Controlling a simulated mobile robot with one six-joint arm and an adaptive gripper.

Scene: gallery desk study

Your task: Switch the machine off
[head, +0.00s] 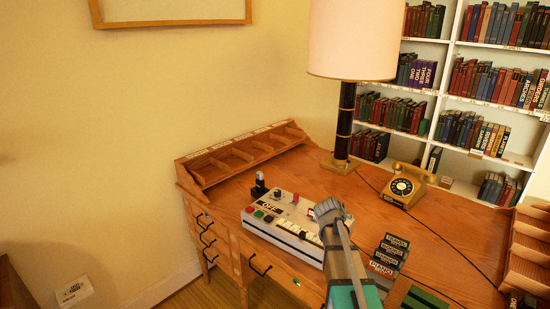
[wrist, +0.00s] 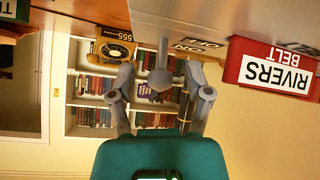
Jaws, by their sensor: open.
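The machine (head: 287,232) is a pale, low box on the wooden desk, with red and green buttons, light keys, a red part and a label reading OFF (head: 268,207). My gripper (head: 328,208) is at the machine's right end in the head view and hides part of it. In the wrist view, which is upside down, my gripper (wrist: 160,82) has its two grey fingers spread apart. A grey paddle-like shape (wrist: 160,78) shows between them; I cannot tell what it belongs to or whether anything touches it. Upside-down labels (wrist: 195,44) show just beyond the fingers.
A black-stemmed lamp (head: 346,125) and a gold telephone (head: 404,187) stand behind on the desk. Labelled boxes (head: 387,255) stack right of my gripper. A red RIVERS BELT box (wrist: 272,70) is close in the wrist view. A wooden rack (head: 240,155) lines the desk's back left.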

